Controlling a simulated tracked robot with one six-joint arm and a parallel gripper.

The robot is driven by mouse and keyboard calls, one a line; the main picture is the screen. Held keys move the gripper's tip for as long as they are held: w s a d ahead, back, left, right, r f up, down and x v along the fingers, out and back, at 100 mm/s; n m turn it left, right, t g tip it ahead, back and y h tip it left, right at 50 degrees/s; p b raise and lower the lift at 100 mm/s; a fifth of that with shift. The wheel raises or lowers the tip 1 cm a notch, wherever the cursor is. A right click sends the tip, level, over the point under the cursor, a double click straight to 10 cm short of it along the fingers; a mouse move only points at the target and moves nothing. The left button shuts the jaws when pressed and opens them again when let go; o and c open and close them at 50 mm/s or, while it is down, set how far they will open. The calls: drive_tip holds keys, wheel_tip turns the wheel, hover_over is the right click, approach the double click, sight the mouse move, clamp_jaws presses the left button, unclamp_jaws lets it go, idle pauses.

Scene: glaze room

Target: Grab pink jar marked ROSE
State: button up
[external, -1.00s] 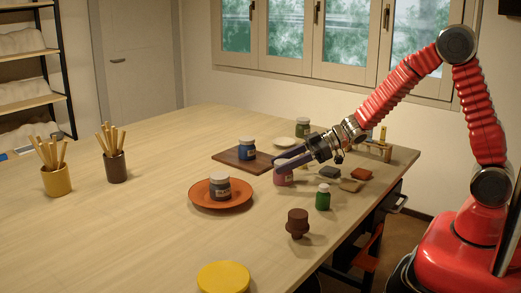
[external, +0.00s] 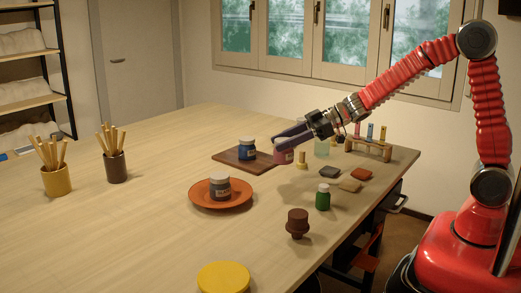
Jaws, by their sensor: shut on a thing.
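The pink jar (external: 284,154) hangs in my gripper (external: 288,138), apart from the table and near the right end of the dark wooden board (external: 235,160). My gripper is shut on it from above right, and its dark fingers cover the jar's top. The jar looks about upright. Its label is too small to read.
A blue jar (external: 247,149) stands on the board. Another jar (external: 219,187) sits on an orange plate (external: 201,202). A green bottle (external: 323,197), a brown stamp-like piece (external: 297,223) and a tube rack (external: 372,151) are to the right. The table's left middle is clear.

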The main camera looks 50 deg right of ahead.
drive_tip(key=shift+r, duration=1.35)
